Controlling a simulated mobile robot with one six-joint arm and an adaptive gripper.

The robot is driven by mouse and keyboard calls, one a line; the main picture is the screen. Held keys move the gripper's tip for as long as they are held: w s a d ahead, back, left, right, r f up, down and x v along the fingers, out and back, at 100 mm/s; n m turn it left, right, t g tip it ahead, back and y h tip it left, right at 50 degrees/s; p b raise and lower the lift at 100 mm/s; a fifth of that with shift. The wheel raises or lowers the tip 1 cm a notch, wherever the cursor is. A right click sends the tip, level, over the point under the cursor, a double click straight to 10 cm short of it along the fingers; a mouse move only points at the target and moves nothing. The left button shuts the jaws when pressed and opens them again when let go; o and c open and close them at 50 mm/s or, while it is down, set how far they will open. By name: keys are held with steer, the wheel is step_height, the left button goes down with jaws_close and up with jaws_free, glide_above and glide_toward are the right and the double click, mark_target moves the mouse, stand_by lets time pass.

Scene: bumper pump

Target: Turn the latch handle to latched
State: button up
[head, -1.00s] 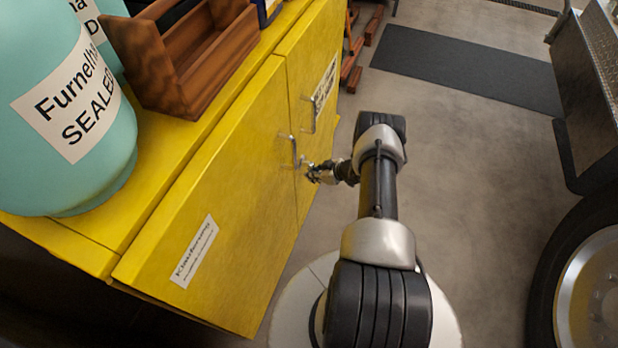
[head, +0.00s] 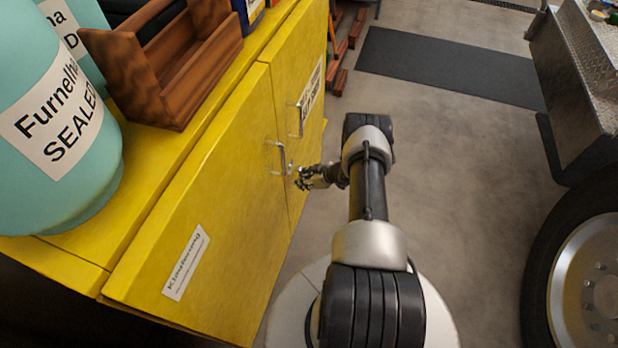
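A yellow two-door cabinet (head: 205,220) fills the left middle of the head view. Two silver bar handles stand on its front, one on the near door (head: 282,158) and one on the far door (head: 301,118). A small pale piece (head: 291,168) shows by the door seam, just beside the near handle; it may be the latch handle, but it is too small to tell its position. My gripper (head: 301,178) is at the cabinet front, just right of this piece and below the near handle. Its fingers look spread, with nothing visible between them; contact cannot be told.
Teal jugs (head: 60,150) and a brown wooden tote (head: 150,75) stand on the cabinet top. A wheel (head: 585,280) and metal-plated vehicle part (head: 580,85) are at the right. Bare floor (head: 450,190) and a dark mat (head: 450,68) lie between.

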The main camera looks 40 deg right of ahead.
steer(key=v, duration=1.1)
steer(key=shift+s+r, duration=0.2)
steer(key=shift+r, duration=0.1)
steer(key=shift+d, duration=0.1)
